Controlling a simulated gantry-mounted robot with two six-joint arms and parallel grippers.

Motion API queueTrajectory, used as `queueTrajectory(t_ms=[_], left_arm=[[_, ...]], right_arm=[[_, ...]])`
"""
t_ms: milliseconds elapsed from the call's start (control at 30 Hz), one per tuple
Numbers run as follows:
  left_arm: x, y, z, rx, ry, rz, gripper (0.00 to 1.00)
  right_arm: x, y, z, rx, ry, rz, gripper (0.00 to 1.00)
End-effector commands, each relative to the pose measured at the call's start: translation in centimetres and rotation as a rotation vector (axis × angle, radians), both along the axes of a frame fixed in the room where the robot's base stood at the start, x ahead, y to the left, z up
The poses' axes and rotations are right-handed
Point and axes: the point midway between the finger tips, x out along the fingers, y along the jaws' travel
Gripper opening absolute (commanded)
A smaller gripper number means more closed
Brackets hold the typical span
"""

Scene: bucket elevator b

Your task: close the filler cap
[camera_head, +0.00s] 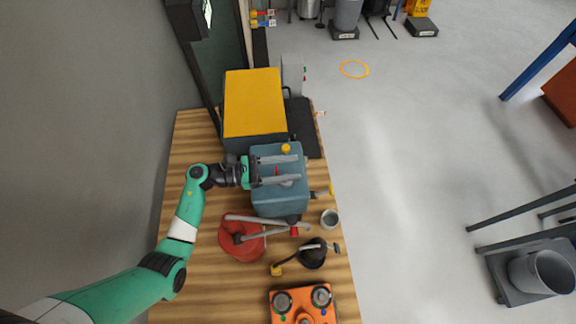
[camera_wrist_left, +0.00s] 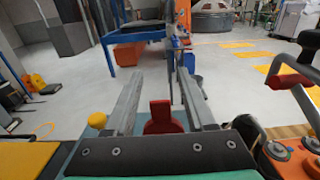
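A blue-grey housing (camera_head: 278,202) stands on the wooden bench. A small red upright piece (camera_head: 277,171), which looks like the filler cap, stands on its top. My right gripper is not in view.
A yellow-topped box (camera_head: 254,102) stands just behind the housing. A red can (camera_head: 240,240) with grey bars, a grey cup (camera_head: 329,218), a black round item (camera_head: 312,254) and an orange tray with knobs (camera_head: 304,305) lie in front. Open floor is to the right.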

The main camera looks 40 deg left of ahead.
Motion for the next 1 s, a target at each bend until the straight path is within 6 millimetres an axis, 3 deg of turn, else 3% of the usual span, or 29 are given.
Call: queueTrajectory(t_ms=[33,300,667,1000], left_arm=[[0.0,0.0,0.0,0.000,0.000,0.000,0.48],[0.0,0.0,0.0,0.000,0.000,0.000,0.00],[0.0,0.0,0.1,0.007,0.008,0.000,0.00],[0.8,-0.7,0.1,0.106,0.120,-0.002,0.00]], right_arm=[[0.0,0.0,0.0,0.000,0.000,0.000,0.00],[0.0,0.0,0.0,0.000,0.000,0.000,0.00],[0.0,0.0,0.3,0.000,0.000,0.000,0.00],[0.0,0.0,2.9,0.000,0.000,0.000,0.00]])
